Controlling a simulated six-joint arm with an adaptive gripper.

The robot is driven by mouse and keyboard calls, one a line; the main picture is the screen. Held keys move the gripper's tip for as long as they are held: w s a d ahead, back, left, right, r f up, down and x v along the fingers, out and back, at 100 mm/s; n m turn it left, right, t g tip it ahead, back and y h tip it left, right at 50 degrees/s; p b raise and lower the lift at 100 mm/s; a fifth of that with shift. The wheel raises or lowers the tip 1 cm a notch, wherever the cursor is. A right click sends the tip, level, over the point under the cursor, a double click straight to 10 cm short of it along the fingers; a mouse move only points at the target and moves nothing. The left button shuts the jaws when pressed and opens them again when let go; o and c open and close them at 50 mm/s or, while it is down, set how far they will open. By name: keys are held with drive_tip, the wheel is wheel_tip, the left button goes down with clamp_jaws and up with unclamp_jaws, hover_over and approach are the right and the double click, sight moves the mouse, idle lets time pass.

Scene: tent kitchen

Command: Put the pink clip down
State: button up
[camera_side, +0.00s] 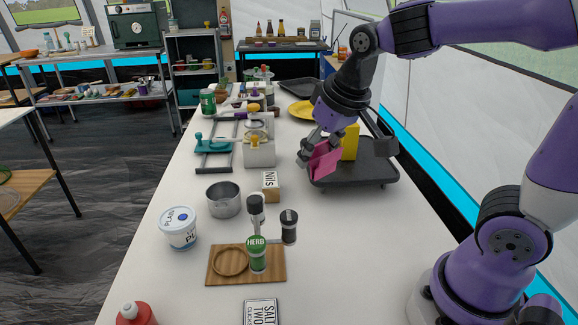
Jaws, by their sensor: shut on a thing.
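The pink clip (325,160) is a flat pink piece held between the fingers of my gripper (314,150). My gripper is shut on it, and the fingers hide part of it. The clip is tilted and hangs at the left side of a dark grey tray (375,175). I cannot tell whether its lower edge touches the tray. A yellow block (350,142) stands just to the right of the clip, behind my gripper.
A rack (213,158) stands behind. White table (350,250) is clear before the tray.

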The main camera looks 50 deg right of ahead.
drive_tip(key=s+d+f+m+g+h, duration=0.1)
drive_tip(key=s+d+f+m+g, duration=0.1)
drive_tip(key=d+m, duration=0.4)
drive_tip(key=s+d+f+m+g+h, duration=0.1)
drive_tip(key=s+d+f+m+g, duration=0.2)
drive_tip(key=m, duration=0.7)
drive_tip(key=s+d+f+m+g+h, duration=0.1)
drive_tip(key=s+d+f+m+g, duration=0.2)
drive_tip(key=s+d+f+m, duration=0.3)
drive_tip(key=shift+s+d+f+m, duration=0.1)
drive_tip(key=shift+s+d+m, duration=0.2)
drive_tip(key=shift+d+m, duration=0.5)
drive_tip(key=shift+s+d+m, duration=0.25)
drive_tip(key=shift+d+m, duration=0.45)
drive_tip(key=shift+d, duration=0.1)
drive_tip(key=shift+f, duration=2)
drive_tip(key=shift+f, duration=0.1)
drive_tip(key=shift+f, duration=0.15)
drive_tip(key=shift+c, duration=0.2)
drive_tip(key=o, duration=0.8)
